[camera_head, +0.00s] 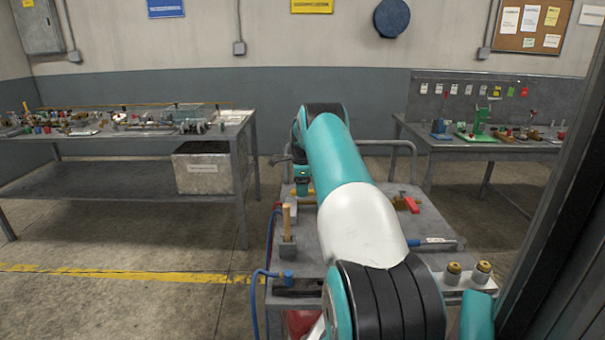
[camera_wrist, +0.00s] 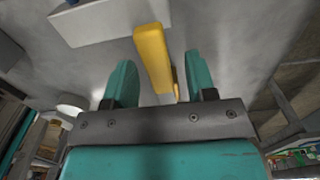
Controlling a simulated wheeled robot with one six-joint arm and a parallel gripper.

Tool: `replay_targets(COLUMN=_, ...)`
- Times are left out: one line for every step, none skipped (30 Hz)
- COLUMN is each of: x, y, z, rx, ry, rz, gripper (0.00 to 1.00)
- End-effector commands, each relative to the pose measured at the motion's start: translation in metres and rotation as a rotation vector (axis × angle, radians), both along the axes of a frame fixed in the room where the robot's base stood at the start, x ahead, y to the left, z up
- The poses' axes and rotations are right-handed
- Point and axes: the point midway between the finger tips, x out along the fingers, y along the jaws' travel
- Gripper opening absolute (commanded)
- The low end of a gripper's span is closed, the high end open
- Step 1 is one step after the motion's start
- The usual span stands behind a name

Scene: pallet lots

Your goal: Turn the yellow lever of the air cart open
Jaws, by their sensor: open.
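My gripper (camera_wrist: 162,82) is open, with one teal finger on each side of the lever's lower part. Clear space shows between the lever and each finger; I cannot tell how deep it lies between them. In the head view the cart (camera_head: 330,235) has a grey top, and my arm hides much of it. The lever's mount is not clear.
A brass fitting with a red handle (camera_head: 411,204), a wooden-handled tool in a block (camera_head: 287,222) and a blue marker-like tool (camera_head: 430,241) are on the cart. Two brass knobs (camera_head: 467,272) sit at its near right. Benches stand left (camera_head: 90,145) and right (camera_head: 450,144); floor (camera_head: 130,240) at left is clear.

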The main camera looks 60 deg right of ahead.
Motion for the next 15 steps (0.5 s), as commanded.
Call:
replay_targets(x=0.001, y=0.000, z=0.006, rx=-0.002, ry=-0.002, rz=0.001, gripper=0.51)
replay_targets(x=0.001, y=0.000, z=0.010, rx=-0.002, ry=-0.002, rz=0.001, gripper=0.51)
replay_targets(x=0.001, y=0.000, z=0.017, rx=-0.003, ry=-0.003, rz=0.001, gripper=0.51)
replay_targets(x=0.001, y=0.000, z=0.023, rx=-0.004, ry=-0.003, rz=0.001, gripper=0.51)
replay_targets(x=0.001, y=0.000, z=0.029, rx=-0.004, ry=-0.003, rz=0.001, gripper=0.51)
replay_targets(x=0.001, y=-0.001, z=0.039, rx=-0.005, ry=-0.004, rz=0.001, gripper=0.51)
replay_targets(x=0.001, y=0.000, z=0.046, rx=-0.005, ry=-0.004, rz=0.001, gripper=0.51)
replay_targets(x=0.001, y=0.000, z=0.054, rx=-0.005, ry=-0.004, rz=0.000, gripper=0.51)
replay_targets(x=0.001, y=0.000, z=0.065, rx=-0.005, ry=-0.004, rz=0.000, gripper=0.51)
replay_targets(x=0.001, y=-0.001, z=0.073, rx=-0.006, ry=-0.004, rz=0.000, gripper=0.51)
replay_targets(x=0.001, y=0.000, z=0.081, rx=-0.005, ry=-0.004, rz=0.000, gripper=0.51)
replay_targets(x=0.001, y=0.000, z=0.092, rx=-0.005, ry=-0.004, rz=0.000, gripper=0.51)
replay_targets(x=0.001, y=-0.001, z=0.099, rx=-0.006, ry=-0.004, rz=0.000, gripper=0.51)
replay_targets(x=0.001, y=0.000, z=0.107, rx=-0.005, ry=-0.004, rz=0.000, gripper=0.51)
replay_targets(x=0.001, y=0.000, z=0.117, rx=-0.006, ry=-0.004, rz=-0.001, gripper=0.51)
